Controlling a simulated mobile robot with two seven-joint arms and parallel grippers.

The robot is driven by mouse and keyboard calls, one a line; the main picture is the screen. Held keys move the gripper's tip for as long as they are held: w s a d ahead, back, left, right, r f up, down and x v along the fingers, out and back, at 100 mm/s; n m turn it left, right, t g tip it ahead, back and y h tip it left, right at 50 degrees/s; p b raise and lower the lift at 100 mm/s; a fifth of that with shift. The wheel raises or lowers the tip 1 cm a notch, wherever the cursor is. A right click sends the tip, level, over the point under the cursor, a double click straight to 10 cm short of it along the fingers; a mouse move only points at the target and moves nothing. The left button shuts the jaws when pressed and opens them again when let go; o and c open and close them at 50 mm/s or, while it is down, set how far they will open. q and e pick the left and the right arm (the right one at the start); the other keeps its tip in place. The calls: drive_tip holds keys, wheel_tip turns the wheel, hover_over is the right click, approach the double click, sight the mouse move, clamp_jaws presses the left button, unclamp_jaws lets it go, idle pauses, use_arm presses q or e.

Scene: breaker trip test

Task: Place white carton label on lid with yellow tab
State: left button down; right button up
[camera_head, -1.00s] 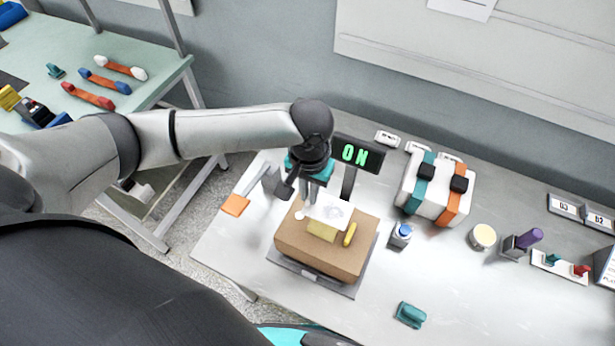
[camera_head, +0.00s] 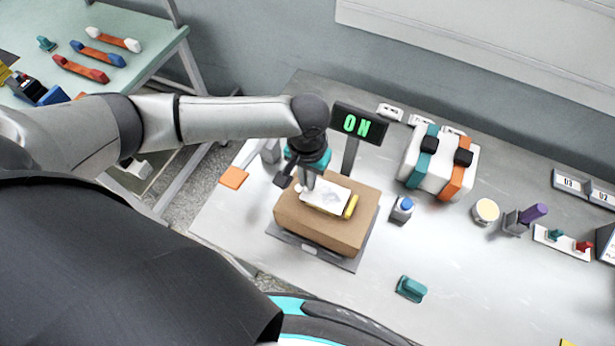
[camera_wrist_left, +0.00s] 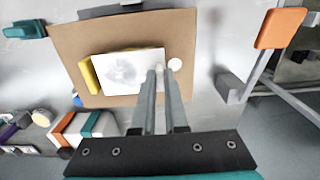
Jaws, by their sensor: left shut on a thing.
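The brown carton (camera_head: 313,230) sits on a grey scale with an "ON" display (camera_head: 357,125) behind it. My left gripper (camera_head: 309,187) is shut on the white label (camera_head: 332,195) at its left edge, just above the carton's lid. The label also shows in the left wrist view (camera_wrist_left: 126,70), with faint grey print, between the fingers (camera_wrist_left: 160,75) and the yellow tab (camera_wrist_left: 90,76). The yellow tab (camera_head: 351,206) stands out at the label's right edge. The label covers part of the lid, and I cannot tell whether it touches. My right gripper is not in view.
An orange paddle (camera_head: 233,178) stands left of the carton. A blue-capped bottle (camera_head: 402,209) and a white bundle with teal and orange straps (camera_head: 438,163) stand to the right. A teal block (camera_head: 411,289) lies in front.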

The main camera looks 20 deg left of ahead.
use_arm(q)
drive_tip(key=shift+f+b, duration=0.35)
drive_tip(key=shift+f, duration=0.15)
drive_tip(key=shift+f, duration=0.6)
drive_tip(key=c, duration=0.9)
unclamp_jaws()
drive_tip(key=shift+o, duration=0.2)
wheel_tip(320, 180, up, 15)
drive_tip(key=p, duration=0.1)
drive_tip(key=shift+r, duration=0.15)
